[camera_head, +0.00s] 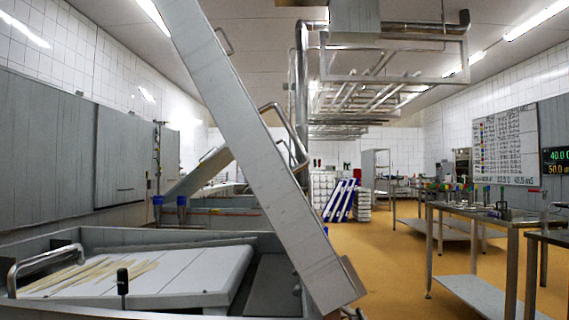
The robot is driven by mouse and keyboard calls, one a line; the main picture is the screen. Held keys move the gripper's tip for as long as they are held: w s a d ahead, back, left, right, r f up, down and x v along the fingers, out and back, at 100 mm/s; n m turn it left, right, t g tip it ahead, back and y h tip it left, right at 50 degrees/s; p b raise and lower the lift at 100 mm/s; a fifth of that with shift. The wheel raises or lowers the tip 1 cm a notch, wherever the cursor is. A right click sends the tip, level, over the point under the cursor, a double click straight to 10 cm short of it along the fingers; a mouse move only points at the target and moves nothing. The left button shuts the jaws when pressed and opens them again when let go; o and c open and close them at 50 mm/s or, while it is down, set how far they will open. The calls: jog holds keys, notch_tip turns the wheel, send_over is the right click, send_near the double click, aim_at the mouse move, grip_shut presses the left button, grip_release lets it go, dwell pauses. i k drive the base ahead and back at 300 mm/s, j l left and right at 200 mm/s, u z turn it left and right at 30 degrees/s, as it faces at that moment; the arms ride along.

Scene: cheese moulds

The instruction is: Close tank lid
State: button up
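The tank (150,237) is in the foreground, lower left, with grey metal walls. Its lid (255,160) is a long grey slab that stands raised and tilted. It runs from the top left down to the tank's right side, with tubular metal handles (290,130) on its right face. The tank is open, and a pale slab (190,268) with yellowish strips shows inside it. A metal handle (40,262) is at the tank's left. The lid's top end is cut off by the frame. My gripper is not in view.
A second tank (225,212) with another tilted panel (200,172) stands behind. Metal tables (480,222) with small items stand at the right. Blue and white stacked pieces (340,200) are farther back. The orange floor (385,255) between tank and tables is clear.

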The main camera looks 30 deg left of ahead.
aim_at(332, 282)
jog(key=i+l+u, duration=0.15)
jog(key=i+l, duration=0.75)
jog(key=u, duration=1.8)
jog(key=i+u, duration=0.1)
jog(key=j, duration=0.05)
